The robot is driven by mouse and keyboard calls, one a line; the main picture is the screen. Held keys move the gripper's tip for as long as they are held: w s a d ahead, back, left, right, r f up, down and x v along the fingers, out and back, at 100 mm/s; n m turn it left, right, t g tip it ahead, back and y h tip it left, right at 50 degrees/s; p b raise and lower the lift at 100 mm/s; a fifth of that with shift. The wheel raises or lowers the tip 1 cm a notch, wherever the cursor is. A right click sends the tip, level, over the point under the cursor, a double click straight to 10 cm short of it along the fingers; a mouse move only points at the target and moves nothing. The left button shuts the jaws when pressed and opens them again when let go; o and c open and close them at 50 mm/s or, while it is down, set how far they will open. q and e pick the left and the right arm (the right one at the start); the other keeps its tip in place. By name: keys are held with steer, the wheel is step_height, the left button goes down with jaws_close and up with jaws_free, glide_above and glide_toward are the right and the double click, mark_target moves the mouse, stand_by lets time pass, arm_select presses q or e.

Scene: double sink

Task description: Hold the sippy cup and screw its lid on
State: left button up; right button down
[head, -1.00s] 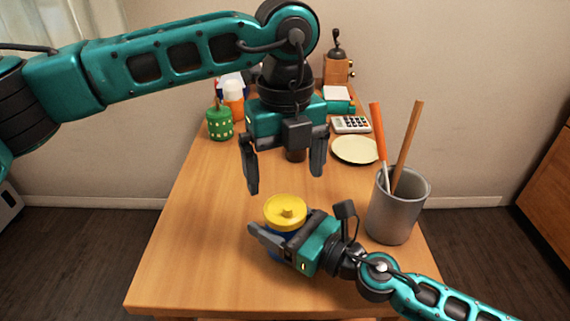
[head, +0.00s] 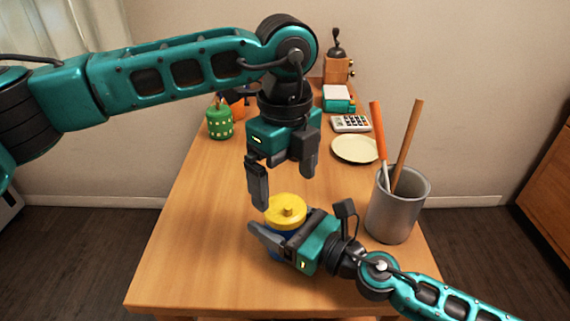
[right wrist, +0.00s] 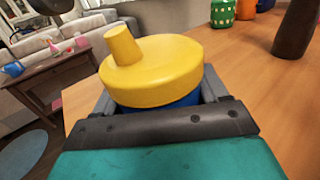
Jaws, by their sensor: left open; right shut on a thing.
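The sippy cup (head: 276,248) is blue and stands upright near the front middle of the table. Its yellow lid (head: 286,211), with an off-centre spout, sits on top of it; the lid (right wrist: 152,72) also shows large in the right wrist view, over a strip of the blue cup (right wrist: 178,102). I cannot tell how tightly the lid sits. My right gripper (head: 270,238) is shut around the cup below the lid and hides much of it. My left gripper (head: 284,190) is open and empty, pointing down above and behind the lid, apart from it.
A grey holder (head: 396,210) with an orange and a wooden stick stands to the right. Farther back are a pale plate (head: 355,149), a calculator (head: 351,124), a green spotted container (head: 220,123) and a wooden grinder (head: 337,68). The table's left part is clear.

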mark_target(285, 205)
arm_select(q)
step_height(285, 205, down, 6)
steer(key=shift+r, duration=0.1)
stand_by(0.4)
steer(key=c, duration=1.1)
steer(key=shift+o, duration=0.2)
steer(key=m, duration=0.3)
steer(key=o, duration=1.1)
steer(key=shift+o, duration=0.2)
steer(key=shift+r, duration=0.1)
